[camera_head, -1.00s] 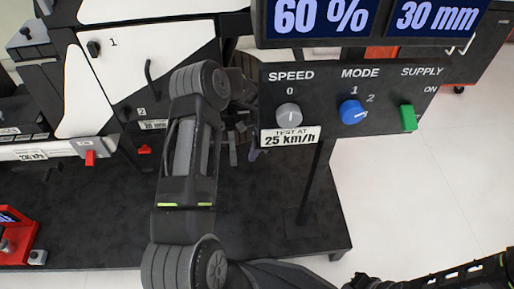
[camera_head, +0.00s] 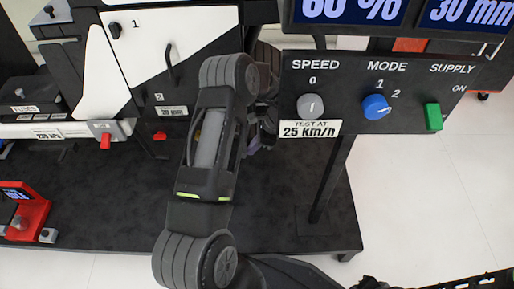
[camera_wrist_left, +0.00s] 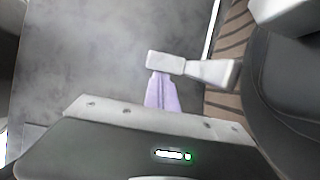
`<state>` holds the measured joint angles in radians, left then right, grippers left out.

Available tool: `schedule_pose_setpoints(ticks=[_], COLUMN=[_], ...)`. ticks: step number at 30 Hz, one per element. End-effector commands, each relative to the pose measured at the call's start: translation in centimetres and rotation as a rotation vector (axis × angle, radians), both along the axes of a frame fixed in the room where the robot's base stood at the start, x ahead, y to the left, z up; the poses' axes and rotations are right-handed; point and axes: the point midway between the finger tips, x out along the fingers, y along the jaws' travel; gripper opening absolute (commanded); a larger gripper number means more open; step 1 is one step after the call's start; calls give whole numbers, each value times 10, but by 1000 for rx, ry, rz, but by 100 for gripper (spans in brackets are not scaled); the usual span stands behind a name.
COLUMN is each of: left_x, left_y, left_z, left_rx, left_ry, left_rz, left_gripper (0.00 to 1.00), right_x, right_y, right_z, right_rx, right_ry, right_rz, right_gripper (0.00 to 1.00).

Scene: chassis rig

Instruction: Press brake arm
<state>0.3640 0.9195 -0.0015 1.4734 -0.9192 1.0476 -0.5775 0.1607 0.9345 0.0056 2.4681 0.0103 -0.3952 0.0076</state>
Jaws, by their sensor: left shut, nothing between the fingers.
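In the left wrist view a pale grey bar with a block-shaped end (camera_wrist_left: 208,71) crosses just beyond my fingertips; it may be the brake arm, but I cannot be sure. My left gripper (camera_wrist_left: 161,80) is shut and empty, its narrow purple-tinted fingers pointing at the block. The fingertips look touching or very close to it; I cannot tell which. In the head view my left gripper (camera_head: 262,132) is mostly hidden behind my arm, left of the control panel, and the bar cannot be made out there. My right gripper is not seen.
The control panel (camera_head: 352,92) with a grey speed knob, blue mode knob and green supply switch stands close right of my left arm, on a post (camera_head: 332,180). White panels (camera_head: 180,45) with handles are behind. The dark bench top (camera_head: 110,205) is mostly clear; a red device (camera_head: 28,212) sits left.

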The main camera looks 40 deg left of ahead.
Motion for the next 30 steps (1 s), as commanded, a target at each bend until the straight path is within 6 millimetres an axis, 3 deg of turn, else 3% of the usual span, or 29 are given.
schedule_pose_setpoints(ticks=[4,17,30], left_x=[-9,-8,12], left_y=[11,10,-12], left_z=[2,5,60], left_rx=[23,22,21], left_ry=[18,16,13], left_rz=[3,3,0], left_gripper=[0,0,0], right_x=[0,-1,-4], right_y=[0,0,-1], right_z=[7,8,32], right_rx=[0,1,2], right_ry=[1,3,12], right_rz=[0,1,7], right_gripper=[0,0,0])
